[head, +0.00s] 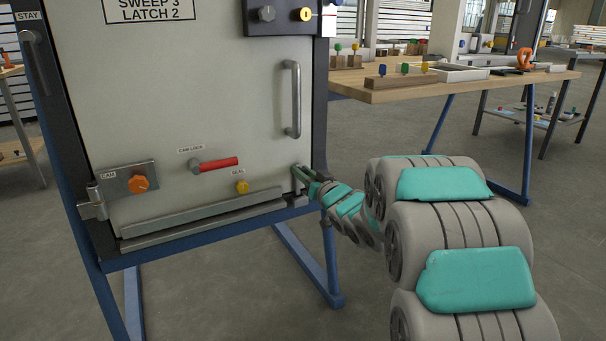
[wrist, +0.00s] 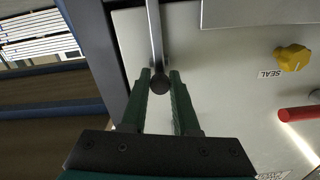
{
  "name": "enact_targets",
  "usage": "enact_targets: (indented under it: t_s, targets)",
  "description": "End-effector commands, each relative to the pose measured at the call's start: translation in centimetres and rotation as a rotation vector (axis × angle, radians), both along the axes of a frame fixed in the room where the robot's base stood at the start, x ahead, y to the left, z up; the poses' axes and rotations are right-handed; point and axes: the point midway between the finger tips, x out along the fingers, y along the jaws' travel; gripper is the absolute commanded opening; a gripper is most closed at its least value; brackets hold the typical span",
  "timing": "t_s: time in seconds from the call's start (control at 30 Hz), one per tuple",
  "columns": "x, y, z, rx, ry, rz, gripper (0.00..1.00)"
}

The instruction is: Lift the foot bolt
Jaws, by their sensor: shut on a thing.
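The foot bolt is a grey metal rod (wrist: 154,35) with a dark round end, seen in the wrist view. It lies along the pale door panel (head: 215,90), at the panel's lower right corner in the head view. My gripper (wrist: 160,76) has its two dark green fingers on either side of the bolt's dark end and is shut on it. In the head view my gripper (head: 304,175) reaches this corner from the right. The fingers and arm partly hide the bolt there.
The door carries a vertical handle (head: 292,100), a red cam-lock lever (head: 215,164), a yellow seal knob (head: 242,187) and an orange cam knob (head: 138,184). A grey ledge (head: 200,218) runs along its bottom. A wooden workbench (head: 450,85) stands behind to the right.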

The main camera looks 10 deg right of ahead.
Motion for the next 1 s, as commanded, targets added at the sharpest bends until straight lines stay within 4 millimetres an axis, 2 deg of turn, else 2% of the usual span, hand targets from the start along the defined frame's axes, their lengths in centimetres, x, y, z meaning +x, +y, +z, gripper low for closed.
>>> enact_targets:
  t_s: [0.03,0.33,0.37,0.63,0.87,1.0]
  targets:
    - [0.02,0.0,1.25,0.002,-0.005,0.0,0.0]
    - [0.04,0.0,1.35,0.002,-0.009,0.0,0.0]
    - [0.03,0.0,1.38,0.002,-0.009,0.0,0.3]
    - [0.01,-0.01,1.17,0.001,-0.005,0.0,0.59]
    - [-0.03,-0.03,1.05,0.001,-0.003,0.0,0.59]
    - [-0.86,-0.34,1.11,0.0,-0.003,-0.002,0.59]
